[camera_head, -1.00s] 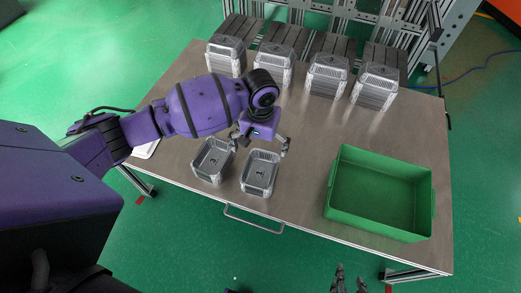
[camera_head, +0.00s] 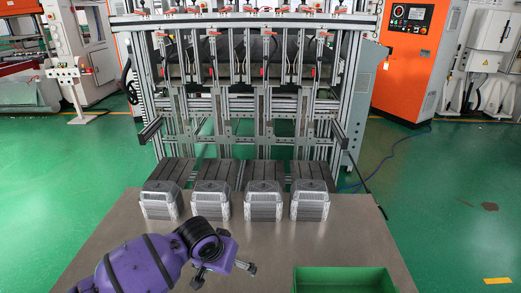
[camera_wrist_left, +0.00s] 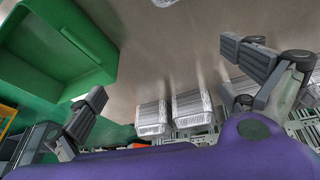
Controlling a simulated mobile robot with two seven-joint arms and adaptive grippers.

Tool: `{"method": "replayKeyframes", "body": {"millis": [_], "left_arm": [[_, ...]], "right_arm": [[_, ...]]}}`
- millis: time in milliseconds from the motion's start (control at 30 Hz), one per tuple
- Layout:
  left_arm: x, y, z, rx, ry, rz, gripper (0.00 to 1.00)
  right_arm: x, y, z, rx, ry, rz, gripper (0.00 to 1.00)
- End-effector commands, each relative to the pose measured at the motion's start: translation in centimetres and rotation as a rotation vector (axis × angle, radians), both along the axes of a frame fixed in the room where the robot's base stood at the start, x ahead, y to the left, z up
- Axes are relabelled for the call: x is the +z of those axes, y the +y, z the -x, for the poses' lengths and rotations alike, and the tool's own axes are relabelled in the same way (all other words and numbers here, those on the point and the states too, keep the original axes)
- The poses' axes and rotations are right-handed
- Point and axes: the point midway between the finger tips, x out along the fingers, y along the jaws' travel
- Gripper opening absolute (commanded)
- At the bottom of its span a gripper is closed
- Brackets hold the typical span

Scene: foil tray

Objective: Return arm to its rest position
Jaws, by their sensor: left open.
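My purple left arm comes in from the lower left in the head view. Its left gripper (camera_head: 226,273) is open and empty above the table, in front of the foil tray stacks. In the left wrist view the open fingers (camera_wrist_left: 165,72) stand wide apart with nothing between them. Several stacks of silver foil trays stand in a row across the table, such as the leftmost stack (camera_head: 160,203) and the rightmost stack (camera_head: 310,203). Stacks also show in the left wrist view (camera_wrist_left: 192,108). My right gripper is out of view.
A green bin (camera_head: 345,270) stands at the front right of the table (camera_head: 365,237); it fills the upper left of the left wrist view (camera_wrist_left: 62,35). A metal frame machine (camera_head: 250,100) rises behind the stacks. The table between stacks and bin is clear.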

Motion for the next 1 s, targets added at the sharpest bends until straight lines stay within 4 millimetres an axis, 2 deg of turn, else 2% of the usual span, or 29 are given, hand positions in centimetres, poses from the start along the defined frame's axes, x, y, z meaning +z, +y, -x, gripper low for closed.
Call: {"method": "replayKeyframes", "body": {"millis": [33,100,233,367,467,667,767,900,1000], "left_arm": [[-0.2,-1.4,0.0,-0.043,-0.056,0.037,1.00],[0.0,-2.9,-0.3,-0.095,-0.152,0.084,1.00],[-0.1,-4.6,0.3,-0.151,-0.300,0.146,1.00],[-0.6,-5.0,2.1,-0.163,-0.434,0.189,1.00],[-1.4,-4.0,4.4,-0.140,-0.531,0.195,1.00],[-4.0,0.9,11.2,-0.028,-0.640,0.132,1.00],[-6.0,4.0,16.0,0.050,-0.634,0.079,1.00],[-9.2,8.1,23.8,0.173,-0.550,0.015,1.00],[-11.1,9.7,28.7,0.239,-0.470,-0.007,1.00]], "right_arm": [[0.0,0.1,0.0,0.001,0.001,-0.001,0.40],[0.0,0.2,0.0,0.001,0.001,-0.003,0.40],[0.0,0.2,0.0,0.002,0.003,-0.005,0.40],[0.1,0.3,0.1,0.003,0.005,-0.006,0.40],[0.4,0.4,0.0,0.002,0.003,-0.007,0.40],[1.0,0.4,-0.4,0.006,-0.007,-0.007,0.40],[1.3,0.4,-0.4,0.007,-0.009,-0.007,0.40],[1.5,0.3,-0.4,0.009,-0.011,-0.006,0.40],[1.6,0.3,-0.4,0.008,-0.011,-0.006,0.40]]}}
